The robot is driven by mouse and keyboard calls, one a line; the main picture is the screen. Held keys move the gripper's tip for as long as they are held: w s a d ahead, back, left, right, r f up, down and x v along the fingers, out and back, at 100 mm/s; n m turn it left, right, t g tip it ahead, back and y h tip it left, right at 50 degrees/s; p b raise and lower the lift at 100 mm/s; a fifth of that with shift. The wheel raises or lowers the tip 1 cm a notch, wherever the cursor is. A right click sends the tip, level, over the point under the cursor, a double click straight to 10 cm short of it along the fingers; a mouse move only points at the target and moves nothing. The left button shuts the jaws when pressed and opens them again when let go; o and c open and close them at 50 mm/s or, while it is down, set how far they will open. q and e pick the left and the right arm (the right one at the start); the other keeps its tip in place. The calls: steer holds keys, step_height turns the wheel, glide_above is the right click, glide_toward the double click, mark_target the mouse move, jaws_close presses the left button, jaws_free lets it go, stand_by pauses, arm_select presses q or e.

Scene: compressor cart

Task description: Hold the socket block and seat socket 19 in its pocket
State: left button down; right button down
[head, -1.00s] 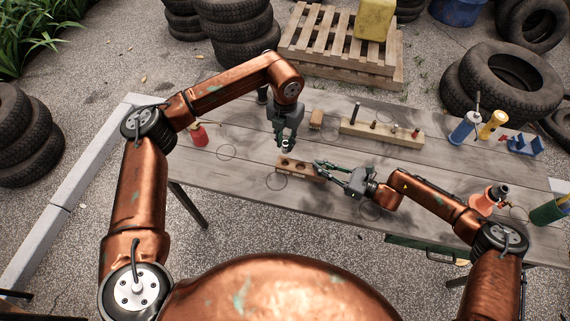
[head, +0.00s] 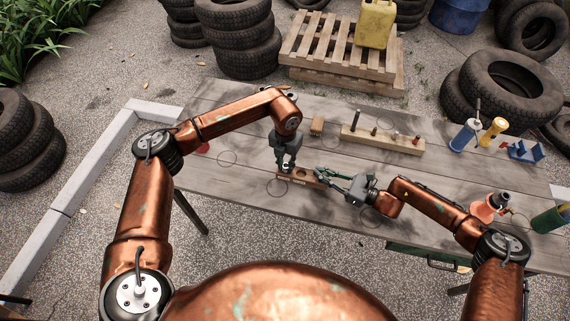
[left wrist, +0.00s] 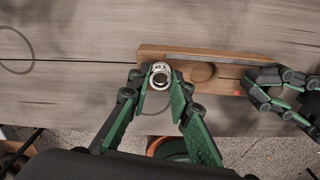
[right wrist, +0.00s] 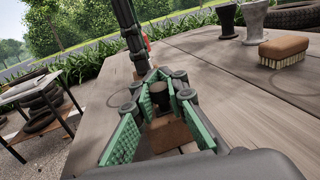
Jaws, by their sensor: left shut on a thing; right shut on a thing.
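The socket block (head: 299,181) is a brown wooden bar with round pockets, lying on the table. My right gripper (head: 322,173) is shut on its right end; the right wrist view shows the block (right wrist: 170,137) between the pads. My left gripper (head: 285,165) points down over the block's left end. It is shut on a silver, ring-topped socket (left wrist: 160,76), upright between the fingertips. I cannot tell how far the socket is in. Its number is too small to read.
A brush (head: 317,125) and a wooden rack (head: 385,139) with several upright pieces stand behind the block. The table left of the block is mostly clear.

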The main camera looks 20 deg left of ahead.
mark_target(286, 166)
arm_select(q)
steer(key=shift+f, duration=0.15)
steer(key=c, duration=1.8)
jaws_free()
steer(key=shift+o, duration=0.2)
step_height(286, 166, up, 12)
steer(key=shift+r, duration=0.2)
arm_select(e)
steer(key=c, duration=1.8)
jaws_free()
steer(key=shift+c, duration=0.2)
steer(key=shift+d, duration=0.1)
